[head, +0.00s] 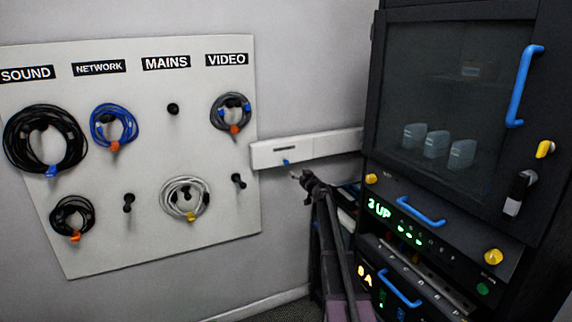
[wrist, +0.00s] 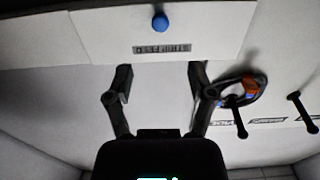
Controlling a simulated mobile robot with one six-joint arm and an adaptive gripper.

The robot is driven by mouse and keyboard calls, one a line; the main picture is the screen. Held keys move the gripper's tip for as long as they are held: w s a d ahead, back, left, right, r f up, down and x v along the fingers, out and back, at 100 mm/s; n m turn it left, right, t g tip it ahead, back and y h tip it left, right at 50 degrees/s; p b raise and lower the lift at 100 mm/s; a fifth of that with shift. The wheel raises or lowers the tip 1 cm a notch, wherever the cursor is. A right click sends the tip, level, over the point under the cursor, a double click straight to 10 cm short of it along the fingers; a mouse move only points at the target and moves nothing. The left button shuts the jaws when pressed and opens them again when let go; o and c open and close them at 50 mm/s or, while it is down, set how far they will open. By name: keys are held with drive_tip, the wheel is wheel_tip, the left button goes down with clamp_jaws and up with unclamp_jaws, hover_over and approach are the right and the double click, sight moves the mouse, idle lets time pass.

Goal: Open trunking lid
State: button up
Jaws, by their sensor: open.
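The white trunking (head: 335,143) runs along the grey wall between the cable board and the dark rack. Its lid (head: 262,156) has a blue knob (head: 286,161) and a small dark label, and it looks shut. In the wrist view the lid (wrist: 105,35) fills the top, with the blue knob (wrist: 160,22) above the label. My gripper (head: 297,176) is just below the knob in the head view, apart from it. In the wrist view my gripper (wrist: 160,75) has its two fingers spread with nothing between them, and the knob lies beyond the fingertips.
A white board (head: 155,265) with several coiled cables on pegs is left of the trunking. The dark rack (head: 375,95) with blue handles stands close on the right. In the wrist view a cable coil (wrist: 240,90) and black pegs are right of my fingers.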

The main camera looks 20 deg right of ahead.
sight(287, 163)
drive_tip(key=w, duration=1.2)
drive_tip(key=shift+a, duration=0.2)
clamp_jaws()
